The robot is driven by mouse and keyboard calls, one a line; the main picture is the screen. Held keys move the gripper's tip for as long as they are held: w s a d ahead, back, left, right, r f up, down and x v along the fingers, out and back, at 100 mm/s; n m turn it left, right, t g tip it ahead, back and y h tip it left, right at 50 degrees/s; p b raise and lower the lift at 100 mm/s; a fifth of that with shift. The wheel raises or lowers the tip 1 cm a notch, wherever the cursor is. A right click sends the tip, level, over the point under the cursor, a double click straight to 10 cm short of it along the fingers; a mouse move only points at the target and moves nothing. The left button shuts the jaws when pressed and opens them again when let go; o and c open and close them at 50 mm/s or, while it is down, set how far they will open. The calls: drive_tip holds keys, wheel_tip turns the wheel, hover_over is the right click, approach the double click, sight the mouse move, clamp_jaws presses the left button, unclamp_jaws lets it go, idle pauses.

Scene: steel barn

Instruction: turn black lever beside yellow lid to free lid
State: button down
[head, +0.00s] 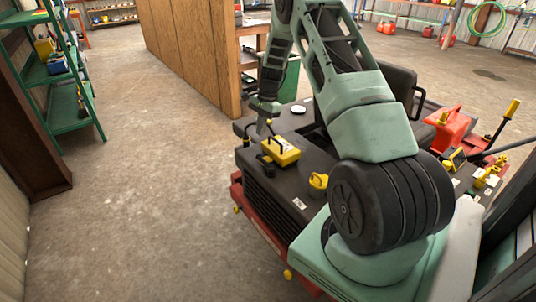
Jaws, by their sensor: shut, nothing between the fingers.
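The yellow lid (284,152) lies on the dark top of a machine (262,178), below and right of my gripper. A small black part (266,158) sits at the lid's left edge and looks like the lever; its exact shape and angle are too small to tell. A thin black piece also rises by the lid's far side. My gripper (262,128) points down above the machine's far left corner, beyond the lid. Its fingers are shut and empty. I cannot tell whether they touch anything.
A yellow cap (318,182) stands on the machine nearer to me. A red can (450,128) and yellow-handled levers (511,108) are at right. A wooden partition (190,50) stands behind, and green shelves (62,75) at left. The concrete floor (130,190) left of the machine is clear.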

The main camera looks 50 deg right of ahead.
drive_tip(key=m, duration=0.2)
hover_over(268, 160)
drive_tip(key=d, duration=0.3)
wheel_tip(268, 160, down, 2)
drive_tip(key=shift+s+a+f, duration=0.1)
drive_tip(key=shift+s+a, duration=0.1)
drive_tip(key=p+x, duration=0.1)
drive_tip(key=x, duration=0.9)
drive_tip(key=shift+p, duration=0.4)
